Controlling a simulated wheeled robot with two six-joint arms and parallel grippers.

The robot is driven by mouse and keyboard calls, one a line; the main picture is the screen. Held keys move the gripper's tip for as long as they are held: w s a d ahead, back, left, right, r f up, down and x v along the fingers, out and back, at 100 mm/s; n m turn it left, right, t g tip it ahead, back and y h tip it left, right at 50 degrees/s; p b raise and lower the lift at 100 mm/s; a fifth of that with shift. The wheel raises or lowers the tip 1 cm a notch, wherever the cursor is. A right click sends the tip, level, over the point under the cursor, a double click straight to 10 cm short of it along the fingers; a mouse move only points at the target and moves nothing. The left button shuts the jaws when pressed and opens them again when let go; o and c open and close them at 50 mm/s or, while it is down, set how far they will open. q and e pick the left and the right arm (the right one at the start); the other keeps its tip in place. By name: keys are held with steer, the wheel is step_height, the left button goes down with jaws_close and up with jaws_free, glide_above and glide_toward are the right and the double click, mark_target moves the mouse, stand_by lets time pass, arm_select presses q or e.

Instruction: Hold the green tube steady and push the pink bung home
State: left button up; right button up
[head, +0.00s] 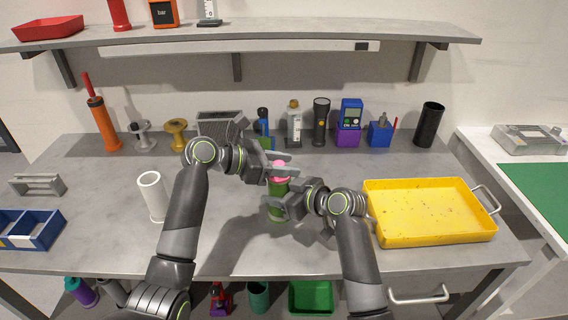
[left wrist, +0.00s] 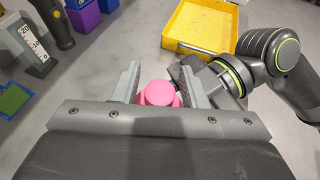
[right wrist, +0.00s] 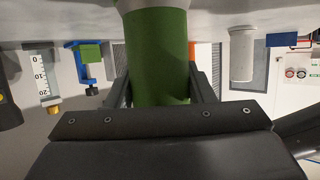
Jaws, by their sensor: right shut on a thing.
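The green tube (head: 277,212) stands upright on the grey bench in the middle of the head view. My right gripper (head: 280,198) is shut on it from the right; the tube also shows between its fingers in the right wrist view (right wrist: 158,58). The pink bung (head: 280,167) is at the tube's top; how deep it sits is hidden. My left gripper (head: 284,164) is at the bung's height, its fingers spread on either side of it. In the left wrist view the bung (left wrist: 160,95) lies between those fingers, with gaps visible.
A yellow tray (head: 430,240) lies to the right of my right arm. A white tube (head: 152,196) stands to the left. Several items, including a black flashlight (head: 321,122) and an orange cylinder (head: 103,122), line the back. Free bench lies between the white tube and the green tube.

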arm_select(q)
steer(key=shift+s+d+f, duration=0.1)
steer(key=shift+s, duration=0.1)
steer(key=v, duration=1.2)
steer(key=shift+w, duration=0.15)
arm_select(e)
steer(key=o, duration=1.2)
steer(key=shift+c, duration=0.2)
